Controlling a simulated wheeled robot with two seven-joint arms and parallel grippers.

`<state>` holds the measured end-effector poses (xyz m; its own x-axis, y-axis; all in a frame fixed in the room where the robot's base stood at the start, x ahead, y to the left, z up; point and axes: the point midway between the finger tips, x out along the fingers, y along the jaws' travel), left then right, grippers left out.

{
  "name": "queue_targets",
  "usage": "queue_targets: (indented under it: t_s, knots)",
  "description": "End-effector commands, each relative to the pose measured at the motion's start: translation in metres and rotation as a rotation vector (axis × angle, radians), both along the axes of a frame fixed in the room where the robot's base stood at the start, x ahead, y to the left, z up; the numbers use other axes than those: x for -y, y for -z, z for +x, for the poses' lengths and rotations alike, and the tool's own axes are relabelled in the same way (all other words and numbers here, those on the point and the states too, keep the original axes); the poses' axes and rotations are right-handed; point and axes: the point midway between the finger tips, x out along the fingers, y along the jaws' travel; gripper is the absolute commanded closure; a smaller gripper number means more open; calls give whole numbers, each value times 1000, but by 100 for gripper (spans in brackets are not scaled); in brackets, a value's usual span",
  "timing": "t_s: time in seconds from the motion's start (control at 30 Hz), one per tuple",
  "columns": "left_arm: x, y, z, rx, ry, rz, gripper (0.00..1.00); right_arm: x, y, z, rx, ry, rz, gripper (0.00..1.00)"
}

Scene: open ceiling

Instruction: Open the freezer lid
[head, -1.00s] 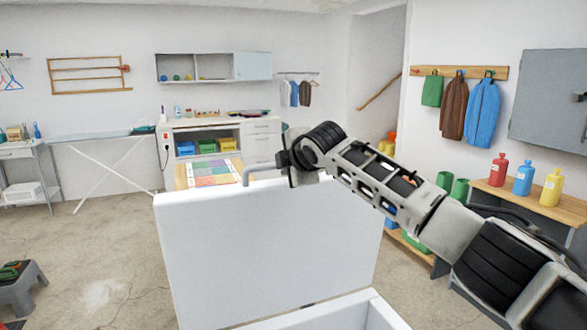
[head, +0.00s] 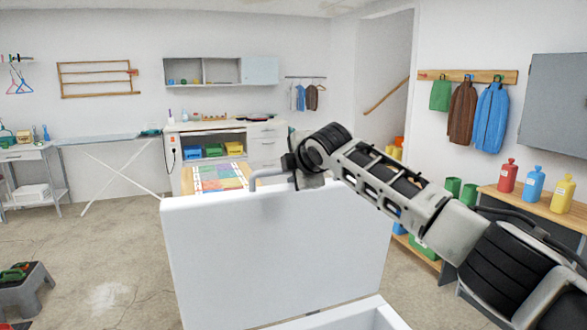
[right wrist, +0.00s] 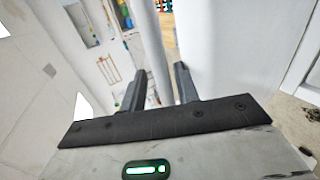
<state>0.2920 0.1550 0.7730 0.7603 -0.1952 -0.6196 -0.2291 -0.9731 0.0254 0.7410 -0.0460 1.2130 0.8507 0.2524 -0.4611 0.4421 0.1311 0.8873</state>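The white freezer lid (head: 270,260) stands raised in the head view, its broad face toward me. A strip of the white freezer body's rim (head: 345,318) shows at the bottom. A pale bar handle (head: 268,174) sticks up at the lid's top edge. My right arm reaches across from the right to this handle. The head view hides the right fingertips. My left gripper is not in view.
A wooden bench (head: 540,205) with red, blue and yellow bottles stands at the right. A small grey stool (head: 22,290) stands on the floor at the left. A white counter (head: 262,145) and an ironing board (head: 110,138) are at the back.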

Motion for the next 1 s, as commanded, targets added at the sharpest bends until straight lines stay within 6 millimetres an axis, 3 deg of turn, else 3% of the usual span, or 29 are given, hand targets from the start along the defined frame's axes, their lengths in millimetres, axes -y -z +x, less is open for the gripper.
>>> queue_targets:
  t_s: [0.17, 0.37, 0.8, 1.0]
  knots:
    - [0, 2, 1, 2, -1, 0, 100, 1, 1, -4, -3, -1, 0, 68]
    - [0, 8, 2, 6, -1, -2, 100, 8, -10, -25, 1, 0, -1, 68]
    - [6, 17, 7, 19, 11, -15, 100, 32, -57, -108, 4, -1, -1, 68]
    - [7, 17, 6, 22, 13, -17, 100, 38, -70, -130, 2, 0, 1, 68]
